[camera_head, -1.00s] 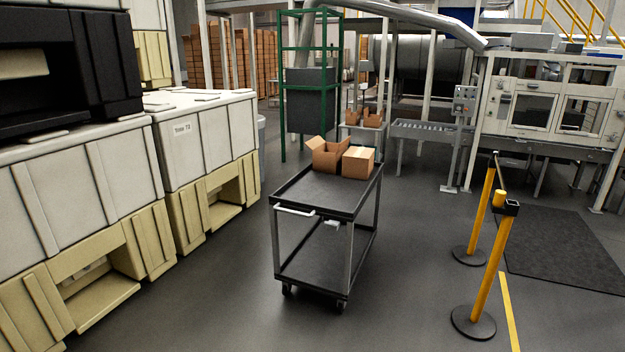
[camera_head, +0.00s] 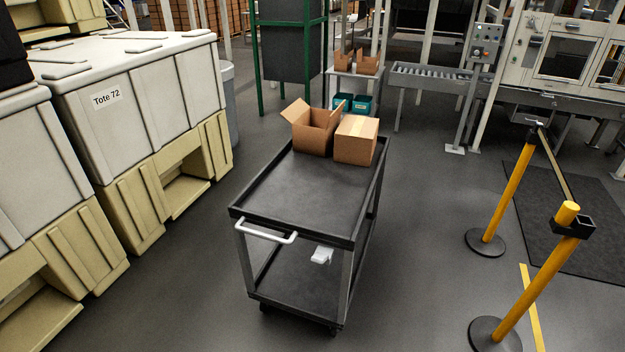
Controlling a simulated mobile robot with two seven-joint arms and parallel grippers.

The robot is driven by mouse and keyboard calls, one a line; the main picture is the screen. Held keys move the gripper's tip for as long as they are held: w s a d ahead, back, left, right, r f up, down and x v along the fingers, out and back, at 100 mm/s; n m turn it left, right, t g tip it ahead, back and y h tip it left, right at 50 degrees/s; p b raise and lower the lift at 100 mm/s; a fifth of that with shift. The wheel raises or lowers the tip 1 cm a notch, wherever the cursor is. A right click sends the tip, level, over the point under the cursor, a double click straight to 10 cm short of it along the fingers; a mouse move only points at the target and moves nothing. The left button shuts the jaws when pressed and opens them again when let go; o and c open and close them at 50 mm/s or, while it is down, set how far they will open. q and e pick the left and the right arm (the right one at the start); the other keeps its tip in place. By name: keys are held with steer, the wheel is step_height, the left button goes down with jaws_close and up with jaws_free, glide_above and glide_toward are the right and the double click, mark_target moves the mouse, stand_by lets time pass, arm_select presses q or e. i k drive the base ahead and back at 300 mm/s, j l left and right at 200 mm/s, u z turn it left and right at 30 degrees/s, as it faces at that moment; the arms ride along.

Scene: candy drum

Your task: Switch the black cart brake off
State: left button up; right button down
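The black cart (camera_head: 308,188) stands on the floor in the middle of the head view, with two shelves and a white handle (camera_head: 265,232) on its near left end. A small white part (camera_head: 322,255), possibly the brake, sits below the top shelf at the near end, right of the handle. Its setting is too small to tell. An open cardboard box (camera_head: 312,135) and a closed one (camera_head: 355,140) stand on the far end of the top shelf. Neither of my grippers is in view.
Large white totes (camera_head: 140,90) on beige bases line the left side. Yellow barrier posts (camera_head: 512,190) with black round feet stand to the right, near a dark floor mat (camera_head: 590,235). The floor in front of the cart and between it and the posts is clear.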

mark_target(319, 258)
steer(key=i+u, duration=0.15)
steer(key=i, duration=0.3)
steer(key=i+l+u, duration=0.1)
steer(key=i, duration=0.35)
steer(key=i+l+u, duration=0.15)
steer(key=i, duration=0.3)
